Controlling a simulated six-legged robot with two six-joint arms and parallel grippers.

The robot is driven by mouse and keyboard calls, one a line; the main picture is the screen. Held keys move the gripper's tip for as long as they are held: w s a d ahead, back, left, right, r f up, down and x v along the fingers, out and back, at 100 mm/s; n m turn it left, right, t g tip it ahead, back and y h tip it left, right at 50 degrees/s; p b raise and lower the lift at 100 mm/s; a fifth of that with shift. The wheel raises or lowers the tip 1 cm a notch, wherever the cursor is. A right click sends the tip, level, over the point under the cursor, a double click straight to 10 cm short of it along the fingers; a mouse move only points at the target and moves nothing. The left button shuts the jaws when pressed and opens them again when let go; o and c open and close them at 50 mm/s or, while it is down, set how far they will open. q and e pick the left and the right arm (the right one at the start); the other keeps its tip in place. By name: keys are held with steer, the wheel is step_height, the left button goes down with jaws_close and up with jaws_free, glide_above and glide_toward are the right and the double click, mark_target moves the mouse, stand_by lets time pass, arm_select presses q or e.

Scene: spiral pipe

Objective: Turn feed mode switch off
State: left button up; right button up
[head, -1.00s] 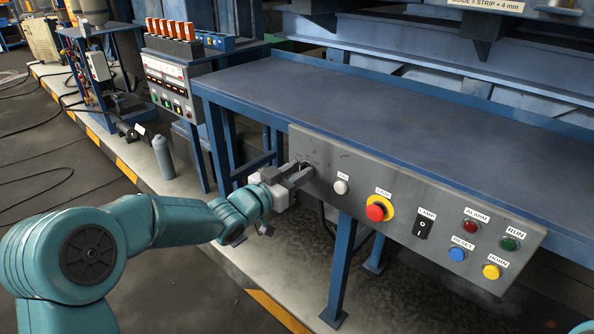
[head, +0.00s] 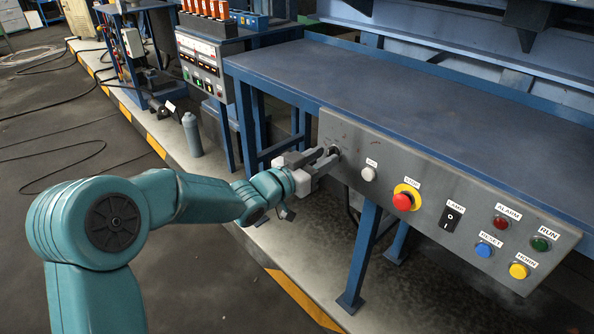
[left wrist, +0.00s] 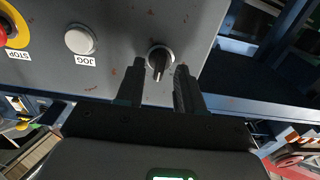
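The dark rotary switch (head: 333,151) sits near the left end of the grey control panel (head: 400,180). It also shows in the left wrist view (left wrist: 159,60), with its handle pointing down toward my gripper. Its label is not visible. My left gripper (head: 326,160) is at the panel's left end, right at the switch. In the left wrist view its two fingers (left wrist: 158,75) are apart, one on each side of the switch handle, with gaps visible. Whether a fingertip touches the switch cannot be told. My right gripper is out of view.
A white JOG button (head: 368,174) is right of the switch, then a red STOP button (head: 403,201) on yellow and a black lamp switch (head: 452,216). A blue leg (head: 362,258) stands below.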

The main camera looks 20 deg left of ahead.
arm_select(q)
steer(key=v, duration=1.5)
steer(key=shift+p, duration=0.45)
steer(key=shift+d, duration=0.1)
steer(key=s+d+f+n+g, duration=0.2)
steer(key=d+f+g, duration=0.3)
steer(key=f, duration=0.8)
steer(key=s+d+f+n+g, duration=0.2)
steer(key=d+f, duration=0.5)
steer(key=f, duration=0.6)
steer(key=s+d+f+n+g+y, duration=0.25)
steer(key=s+f+g, duration=0.55)
steer(key=s+f, duration=0.65)
steer(key=s+a+r+g+p, duration=0.1)
steer(key=s+r+p, duration=0.2)
steer(key=r+p, duration=1.7)
steer(key=shift+r+y, duration=0.45)
steer(key=shift+r, duration=0.1)
